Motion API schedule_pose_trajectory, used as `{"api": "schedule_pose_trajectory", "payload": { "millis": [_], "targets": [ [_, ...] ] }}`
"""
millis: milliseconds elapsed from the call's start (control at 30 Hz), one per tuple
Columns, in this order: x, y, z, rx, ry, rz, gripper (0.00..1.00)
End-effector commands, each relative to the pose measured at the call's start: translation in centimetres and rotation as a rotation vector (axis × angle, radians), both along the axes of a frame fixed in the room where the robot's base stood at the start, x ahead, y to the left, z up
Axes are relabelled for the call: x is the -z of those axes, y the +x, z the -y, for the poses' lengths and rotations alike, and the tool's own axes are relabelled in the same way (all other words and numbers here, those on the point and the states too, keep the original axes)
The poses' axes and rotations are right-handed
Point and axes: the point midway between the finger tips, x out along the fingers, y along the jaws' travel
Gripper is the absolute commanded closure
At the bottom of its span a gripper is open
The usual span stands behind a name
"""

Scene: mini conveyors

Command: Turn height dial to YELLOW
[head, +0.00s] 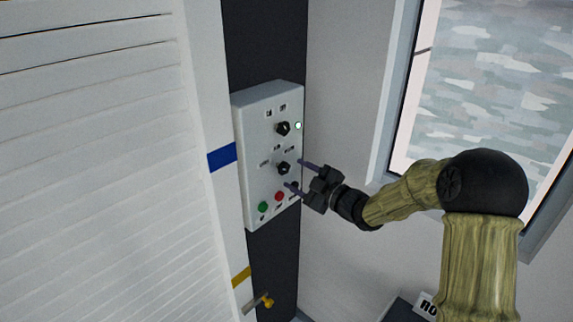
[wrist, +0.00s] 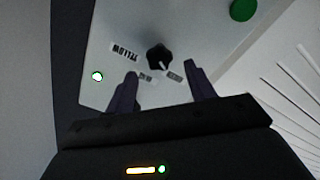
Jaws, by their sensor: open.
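A black dial (head: 283,167) sits low in the middle of a white control panel (head: 249,130). It also shows in the wrist view (wrist: 159,57), where the panel looks upside down. A pale mark on the dial points down in that view, towards the smaller labels. The YELLOW label (wrist: 125,51) is left of the dial there. My gripper (head: 295,173) is open in front of this dial, with one finger on each side of it in the wrist view. I cannot tell whether the fingers touch the panel. Nothing is held.
A second black dial (head: 283,128) sits higher on the panel, beside a lit green lamp (head: 298,125). Below are a green button (head: 262,207) and a red button (head: 279,196). A white slatted shutter (head: 95,150) is at the left and a window (head: 490,90) at the right.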

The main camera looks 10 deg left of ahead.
Motion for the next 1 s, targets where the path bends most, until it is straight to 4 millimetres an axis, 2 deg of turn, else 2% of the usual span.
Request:
{"api": "schedule_pose_trajectory", "payload": {
  "millis": [100, 233, 600, 633, 833, 867, 1000],
  "targets": [
    [-0.3, 1.0, -1.9, -0.003, 0.001, -0.002, 0.46],
    [-0.2, 1.9, -3.3, -0.001, 0.000, -0.002, 0.46],
    [0.0, 2.3, -4.0, 0.000, 0.000, 0.000, 0.46],
    [0.0, 2.3, -4.0, 0.000, 0.000, 0.000, 0.48],
    [0.0, 2.3, -3.9, 0.001, 0.000, 0.000, 0.87],
    [0.0, 2.3, -3.9, 0.002, 0.001, 0.000, 0.90],
    [-0.1, 2.5, -3.8, 0.005, 0.002, 0.000, 0.90]
  ]
}}
